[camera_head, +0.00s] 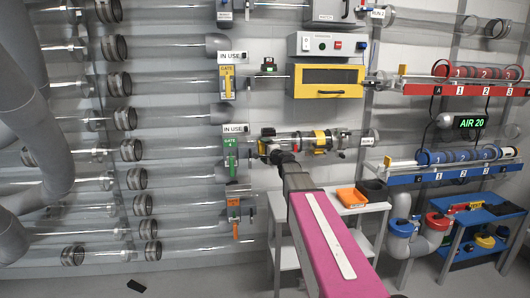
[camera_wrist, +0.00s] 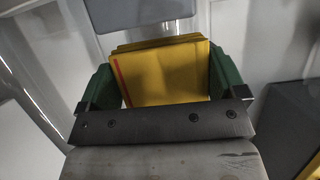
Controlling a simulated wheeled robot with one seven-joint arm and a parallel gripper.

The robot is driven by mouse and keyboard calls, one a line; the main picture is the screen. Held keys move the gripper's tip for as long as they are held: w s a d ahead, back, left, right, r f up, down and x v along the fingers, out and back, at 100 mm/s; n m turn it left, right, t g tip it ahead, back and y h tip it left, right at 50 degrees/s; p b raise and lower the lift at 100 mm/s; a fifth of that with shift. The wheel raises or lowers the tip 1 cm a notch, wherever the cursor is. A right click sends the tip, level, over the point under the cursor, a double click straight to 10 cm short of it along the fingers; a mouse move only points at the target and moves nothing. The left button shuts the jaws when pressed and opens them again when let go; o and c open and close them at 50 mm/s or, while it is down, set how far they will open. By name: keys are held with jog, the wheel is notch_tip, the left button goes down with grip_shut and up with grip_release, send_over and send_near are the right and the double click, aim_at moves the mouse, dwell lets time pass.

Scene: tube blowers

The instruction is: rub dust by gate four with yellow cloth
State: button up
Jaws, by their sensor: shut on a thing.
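My gripper (camera_wrist: 165,78) has green fingers on both sides of a folded yellow cloth (camera_wrist: 175,62) with a red stripe near its left edge. It is shut on the cloth. In the head view my arm reaches forward to the wall, and its end is near a clear tube with yellow fittings; the cloth is hard to make out there. Three gate valves stand in a column left of the arm: a yellow gate (camera_head: 227,83), a green gate (camera_head: 231,160) and an orange gate (camera_head: 234,215). I cannot make out any dust.
A clear tube (camera_head: 345,141) runs along the wall behind the arm's end. A yellow-fronted cabinet (camera_head: 327,82) hangs above. An orange tray (camera_head: 351,197) sits on a white stand to the right. Clear tubes fill the left wall. A dark flat object (camera_head: 136,285) lies on the floor.

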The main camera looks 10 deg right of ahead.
jog(key=shift+w, duration=0.9)
jog(key=d, duration=0.4)
dwell(0.6)
jog(key=shift+a, duration=0.1)
jog(key=shift+w+a, duration=0.15)
jog(key=shift+a, duration=0.85)
jog(key=shift+w+a, duration=0.15)
jog(key=shift+a, duration=0.8)
jog(key=shift+c, duration=0.3)
jog(key=shift+s, duration=3.1)
